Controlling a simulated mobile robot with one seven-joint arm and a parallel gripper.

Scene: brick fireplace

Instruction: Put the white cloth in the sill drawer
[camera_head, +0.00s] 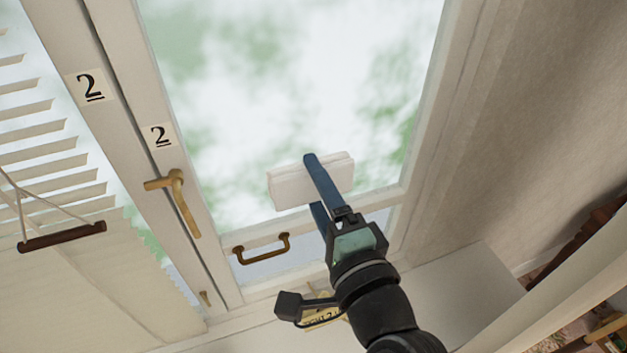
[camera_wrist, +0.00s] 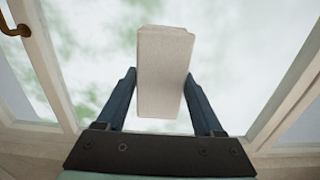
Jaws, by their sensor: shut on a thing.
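The white cloth (camera_head: 288,188) is a folded, block-like pad, held up in front of the window pane. My gripper (camera_head: 315,183) has its two blue fingers shut on it. In the wrist view the cloth (camera_wrist: 165,50) sits between the fingers of my gripper (camera_wrist: 162,76) and sticks out past their tips. The pale window sill (camera_head: 470,298) lies below and to the right of the cloth. I cannot make out a drawer in the sill; my arm covers part of that area.
A brass pull handle (camera_head: 262,248) is on the lower window frame, left of my gripper. A brass latch (camera_head: 178,200) is on the left frame.

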